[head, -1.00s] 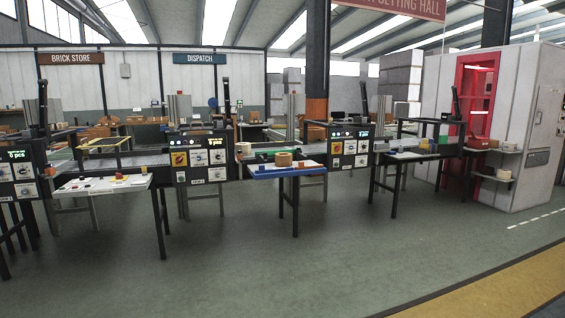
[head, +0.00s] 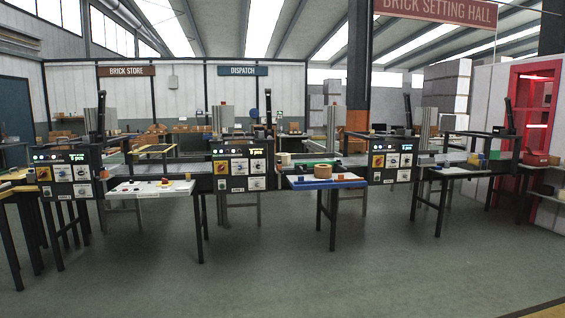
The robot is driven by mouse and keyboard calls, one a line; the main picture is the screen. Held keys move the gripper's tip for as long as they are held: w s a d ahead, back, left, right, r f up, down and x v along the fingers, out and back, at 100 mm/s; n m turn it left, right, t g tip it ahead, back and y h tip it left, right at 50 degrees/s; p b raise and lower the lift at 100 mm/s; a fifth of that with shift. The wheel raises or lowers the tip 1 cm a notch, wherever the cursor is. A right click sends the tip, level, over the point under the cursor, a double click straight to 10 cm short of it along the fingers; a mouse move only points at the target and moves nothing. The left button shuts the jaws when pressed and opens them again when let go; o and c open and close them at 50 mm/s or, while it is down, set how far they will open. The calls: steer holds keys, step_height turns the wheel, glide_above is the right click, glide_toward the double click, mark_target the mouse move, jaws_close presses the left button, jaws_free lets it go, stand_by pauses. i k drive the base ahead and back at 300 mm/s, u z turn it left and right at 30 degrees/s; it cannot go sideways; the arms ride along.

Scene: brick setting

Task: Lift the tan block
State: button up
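A round tan object (head: 319,170) sits on the white-topped table with a blue front edge (head: 322,184), right of the picture's middle. Small blue pieces and a green piece lie close to the round object. My gripper is not in view.
A white table (head: 150,188) with small red and dark parts stands to the left. A darker table (head: 455,171) stands to the right, before a red-framed doorway (head: 527,110). Dark control panels (head: 240,170) stand between the tables. The green floor (head: 270,270) in front is clear.

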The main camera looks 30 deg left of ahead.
mark_target(320, 171)
steer(key=u, duration=0.65)
steer(key=i, duration=4.35)
steer(key=u, duration=1.95)
steer(key=i, duration=2.45)
